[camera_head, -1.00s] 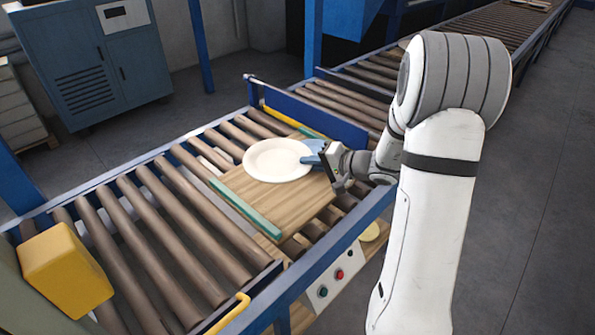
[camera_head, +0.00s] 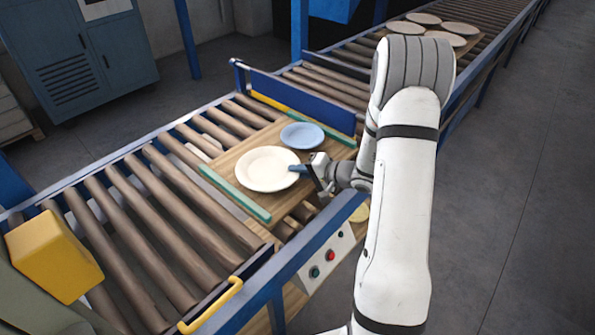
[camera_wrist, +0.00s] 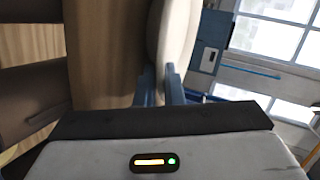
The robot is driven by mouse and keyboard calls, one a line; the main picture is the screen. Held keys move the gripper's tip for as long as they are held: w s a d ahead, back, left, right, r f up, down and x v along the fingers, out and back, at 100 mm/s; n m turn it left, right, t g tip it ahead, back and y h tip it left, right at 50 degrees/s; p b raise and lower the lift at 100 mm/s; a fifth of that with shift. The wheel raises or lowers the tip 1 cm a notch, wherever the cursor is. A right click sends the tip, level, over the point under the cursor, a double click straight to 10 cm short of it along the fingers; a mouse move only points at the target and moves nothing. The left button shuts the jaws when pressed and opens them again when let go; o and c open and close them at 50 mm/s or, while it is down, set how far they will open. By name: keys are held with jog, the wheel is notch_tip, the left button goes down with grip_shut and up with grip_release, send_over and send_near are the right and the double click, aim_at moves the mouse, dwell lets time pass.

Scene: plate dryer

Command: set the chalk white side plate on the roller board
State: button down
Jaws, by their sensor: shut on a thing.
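The chalk white side plate (camera_head: 266,170) is over the wooden roller board (camera_head: 232,160), near the board's front-left part, and looks about level. My gripper (camera_head: 294,169) is shut on the plate's right rim. In the wrist view the rim of the plate (camera_wrist: 170,35) runs between the blue fingers (camera_wrist: 160,82), with the wooden board (camera_wrist: 105,45) close beside it. I cannot tell whether the plate touches the board. A blue plate (camera_head: 302,135) lies on the board just behind the white one.
Green strips (camera_head: 235,194) edge the board. A blue guard plate (camera_head: 300,103) stands behind it, and a yellow box (camera_head: 55,255) is at the lower left. Several pale plates (camera_head: 438,34) sit on another board farther along the line. Bare rollers lie left of the board.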

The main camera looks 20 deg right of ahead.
jog(key=shift+f, duration=0.15)
jog(key=c, duration=1.8)
grip_release()
